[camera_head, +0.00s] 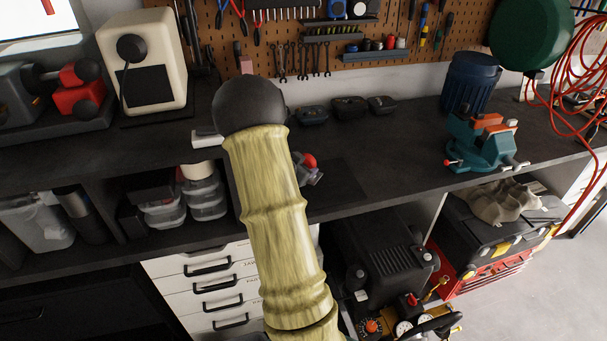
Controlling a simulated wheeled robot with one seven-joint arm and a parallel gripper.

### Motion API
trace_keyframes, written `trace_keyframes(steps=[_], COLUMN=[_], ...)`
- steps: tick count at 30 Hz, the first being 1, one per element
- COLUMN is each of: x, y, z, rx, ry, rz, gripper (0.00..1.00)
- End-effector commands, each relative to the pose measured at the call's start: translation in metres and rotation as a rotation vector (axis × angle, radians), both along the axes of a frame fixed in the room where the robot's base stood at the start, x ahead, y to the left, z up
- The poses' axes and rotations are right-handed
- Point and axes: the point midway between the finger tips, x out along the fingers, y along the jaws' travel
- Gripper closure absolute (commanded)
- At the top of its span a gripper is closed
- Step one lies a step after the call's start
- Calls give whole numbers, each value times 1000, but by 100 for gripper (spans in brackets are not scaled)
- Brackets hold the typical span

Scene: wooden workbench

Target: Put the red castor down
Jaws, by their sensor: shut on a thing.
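The red castor (310,160) shows as a small red piece just right of my pale yellow arm, over the dark workbench top near its front edge. My gripper (312,176) is mostly hidden behind the arm; only a little grey of it shows beside the castor. It is shut on the castor. I cannot tell whether the castor touches the bench top, because the arm covers much of that spot.
The dark bench top (390,150) is clear to the right, up to a teal vise (483,143). Several small black cases (349,107) lie behind. A cream box-shaped machine (146,62) stands at the left. Drawers (205,285) and a black machine (385,255) are below.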

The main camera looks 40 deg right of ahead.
Motion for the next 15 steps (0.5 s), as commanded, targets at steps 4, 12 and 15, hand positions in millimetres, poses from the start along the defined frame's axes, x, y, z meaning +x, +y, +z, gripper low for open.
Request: trace_keyframes(steps=[4, 12, 15], x=[-2, -1, -1], y=[-2, -1, -1], z=[-18, -36, -36], rx=[3, -1, 0], ry=[4, -1, 0], rz=[-3, -2, -2], gripper=[72, 72, 72])
